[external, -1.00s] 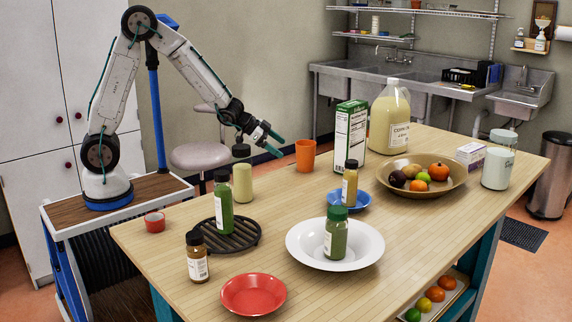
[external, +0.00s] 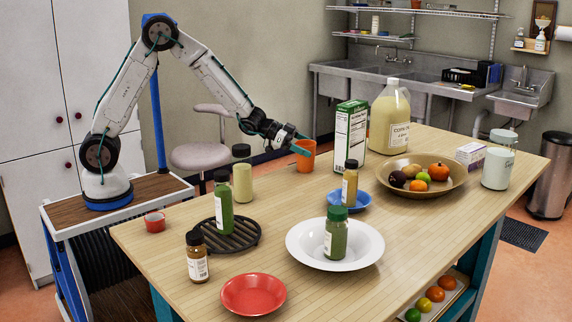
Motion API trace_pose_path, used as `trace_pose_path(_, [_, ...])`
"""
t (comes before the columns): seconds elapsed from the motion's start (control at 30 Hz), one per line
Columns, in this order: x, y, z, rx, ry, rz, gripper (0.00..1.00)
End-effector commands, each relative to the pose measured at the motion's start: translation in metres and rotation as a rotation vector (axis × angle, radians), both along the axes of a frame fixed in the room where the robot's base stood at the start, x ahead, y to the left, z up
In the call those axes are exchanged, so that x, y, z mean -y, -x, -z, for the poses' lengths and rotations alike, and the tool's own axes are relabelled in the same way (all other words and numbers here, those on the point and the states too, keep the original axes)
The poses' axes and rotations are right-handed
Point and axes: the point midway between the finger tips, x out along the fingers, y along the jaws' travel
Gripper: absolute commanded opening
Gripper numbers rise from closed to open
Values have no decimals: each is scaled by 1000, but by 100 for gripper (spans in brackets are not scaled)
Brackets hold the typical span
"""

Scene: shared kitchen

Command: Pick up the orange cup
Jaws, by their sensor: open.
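The orange cup (external: 306,160) stands upright on the wooden table near its back edge, left of the green and white box. One finger overlaps the cup in the picture. I cannot tell whether the fingers are around the cup or only in front of it, or whether they touch it.
A green and white box (external: 350,128) and a large jug (external: 389,118) stand right of the cup. A bottle of pale liquid (external: 242,180) stands to the left. A blue plate (external: 362,201) with a bottle is in front. Bare tabletop (external: 290,205) lies between.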

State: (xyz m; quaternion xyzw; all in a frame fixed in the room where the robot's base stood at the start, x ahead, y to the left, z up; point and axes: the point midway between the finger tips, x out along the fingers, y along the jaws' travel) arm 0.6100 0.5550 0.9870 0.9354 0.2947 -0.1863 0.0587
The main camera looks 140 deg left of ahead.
Motion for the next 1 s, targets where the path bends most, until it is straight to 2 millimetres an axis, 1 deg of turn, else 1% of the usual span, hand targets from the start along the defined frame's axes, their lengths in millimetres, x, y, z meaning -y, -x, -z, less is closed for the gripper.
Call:
trace_pose_path(0.17, [0,0,0,-1,-1,0,91])
trace_pose_path(0.2, [0,0,0,-1,-1,0,85])
trace_pose_path(0.27, [0,0,0,-1,-1,0,69])
trace_pose_path(0.3, [0,0,0,-1,-1,0,57])
trace_pose_path(0.33, [0,0,0,-1,-1,0,49])
trace_pose_path(0.37, [0,0,0,-1,-1,0,43])
trace_pose_path(0.67, [0,0,-1,-1,-1,0,43])
trace_pose_path(0.77, [0,0,-5,0,-2,1,43])
trace_pose_path(0.87, [0,0,-12,0,-3,0,43])
trace_pose_path(1.0, [0,0,-29,2,-5,1,43])
